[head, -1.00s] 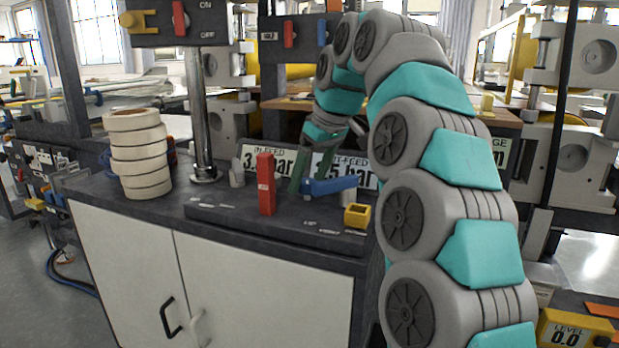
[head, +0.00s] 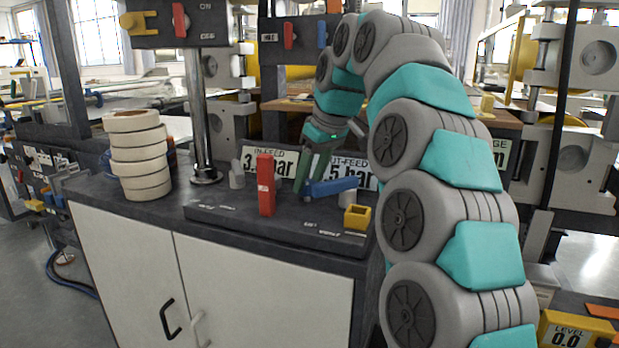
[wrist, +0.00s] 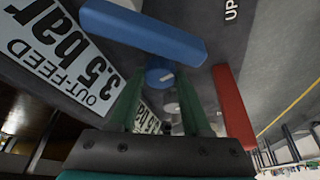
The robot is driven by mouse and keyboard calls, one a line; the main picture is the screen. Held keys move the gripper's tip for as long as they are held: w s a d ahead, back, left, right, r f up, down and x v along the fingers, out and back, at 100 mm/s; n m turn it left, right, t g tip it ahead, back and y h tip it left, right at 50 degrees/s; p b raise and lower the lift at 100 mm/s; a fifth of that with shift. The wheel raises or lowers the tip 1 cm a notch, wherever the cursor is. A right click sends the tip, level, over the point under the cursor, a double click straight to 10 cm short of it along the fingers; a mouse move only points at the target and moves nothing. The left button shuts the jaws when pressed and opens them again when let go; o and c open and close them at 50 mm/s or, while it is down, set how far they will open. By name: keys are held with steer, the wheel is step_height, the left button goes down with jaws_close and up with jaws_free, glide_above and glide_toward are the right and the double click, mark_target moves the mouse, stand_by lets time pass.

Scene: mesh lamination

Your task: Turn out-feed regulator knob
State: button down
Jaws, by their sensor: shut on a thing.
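The out-feed regulator knob (wrist: 160,76) is a small round blue knob with a white mark, beside the OUT-FEED 3.5 bar display (wrist: 62,62) in the wrist view. My gripper (wrist: 160,80) has its two green fingers on either side of this knob and is shut on it. In the head view my gripper (head: 304,189) reaches down to the dark panel in front of the out-feed display (head: 350,170). The knob is mostly hidden there by the fingers and a blue lever.
The blue lever (head: 335,186) lies close to the right of my fingers; a red lever (head: 265,185) stands upright to the left. A yellow block (head: 357,217) is at the panel's front right. A grey knob (head: 237,176) is by the in-feed display. Stacked rolls (head: 138,155) stand farther left.

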steer(key=m+h, duration=0.1)
steer(key=m, duration=0.3)
steer(key=shift+s+t, duration=0.1)
steer(key=shift+t, duration=0.3)
steer(key=shift+a+m+h, duration=0.2)
steer(key=shift+m+h, duration=0.8)
steer(key=shift+m, duration=1.3)
steer(key=shift+c, duration=1.8)
jaws_free()
steer(key=shift+s+r+t, duration=0.1)
steer(key=shift+t, duration=0.2)
